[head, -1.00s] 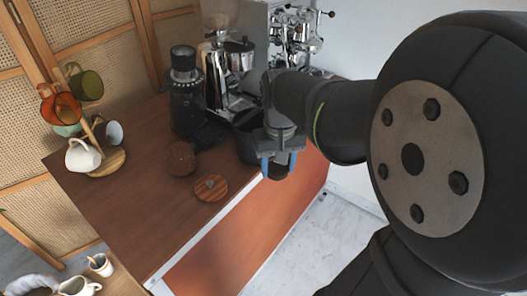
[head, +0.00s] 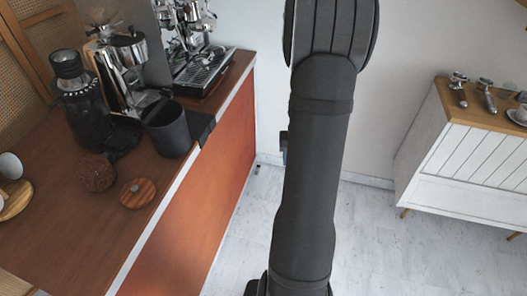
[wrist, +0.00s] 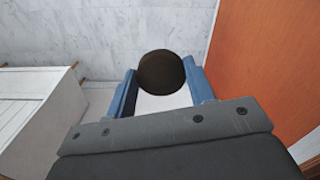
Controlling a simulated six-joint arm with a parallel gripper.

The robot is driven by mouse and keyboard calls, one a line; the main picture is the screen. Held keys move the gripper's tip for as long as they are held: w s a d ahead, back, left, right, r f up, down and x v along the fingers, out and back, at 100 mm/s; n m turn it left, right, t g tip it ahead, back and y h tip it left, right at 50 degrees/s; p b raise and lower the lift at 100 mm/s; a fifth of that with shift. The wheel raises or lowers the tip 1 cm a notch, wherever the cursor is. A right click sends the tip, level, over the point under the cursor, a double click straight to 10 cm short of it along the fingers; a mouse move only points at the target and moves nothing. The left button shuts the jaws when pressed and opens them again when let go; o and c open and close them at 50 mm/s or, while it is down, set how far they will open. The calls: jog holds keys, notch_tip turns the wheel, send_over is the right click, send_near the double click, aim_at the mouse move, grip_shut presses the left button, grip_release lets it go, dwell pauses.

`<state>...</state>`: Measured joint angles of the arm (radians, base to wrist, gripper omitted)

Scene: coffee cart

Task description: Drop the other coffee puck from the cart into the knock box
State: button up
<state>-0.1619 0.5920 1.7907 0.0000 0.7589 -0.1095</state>
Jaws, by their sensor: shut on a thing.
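My gripper (wrist: 161,90) shows in the wrist view with its two blue fingers shut on a dark brown, round coffee puck (wrist: 161,70). The puck is held over the pale floor, beside the cart's orange front panel (wrist: 265,60). In the head view my arm hides the puck and nearly all of the gripper; only a small blue bit shows at the arm's left edge. A dark open cylinder (head: 170,132), which looks like the knock box, stands on the wooden cart (head: 60,235) near its edge. My gripper is apart from it, to its right.
A black grinder (head: 75,95), a chrome machine (head: 125,65) and an espresso machine (head: 195,70) stand behind. A brown textured ball (head: 96,172) and a wooden disc with a knob (head: 138,192) lie in front. A white cabinet (head: 465,150) stands right. The floor between is clear.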

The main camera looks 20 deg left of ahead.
jog(key=w+d+f+m, duration=0.2)
jog(key=d+f, duration=0.1)
jog(key=d, duration=0.4)
jog(key=w+d+f+m, duration=0.1)
jog(key=d+f, duration=0.3)
jog(key=d, duration=0.4)
jog(key=w+a+r+n, duration=0.1)
jog(key=a+r+n, duration=0.2)
jog(key=a+r, duration=0.45)
jog(key=w+a+r+n, duration=0.2)
jog(key=a+r+n, duration=0.2)
jog(key=a, duration=0.7)
jog(key=w+a+r+n, duration=0.1)
jog(key=a+r+n, duration=0.3)
jog(key=a, duration=0.6)
jog(key=s+a+r+n, duration=0.4)
jog(key=s+a+r, duration=0.45)
jog(key=a, duration=0.25)
jog(key=s+a+r+n, duration=0.4)
jog(key=s+a+r, duration=0.3)
jog(key=a+r, duration=0.35)
jog(key=shift+f, duration=2.75)
jog(key=o, duration=1)
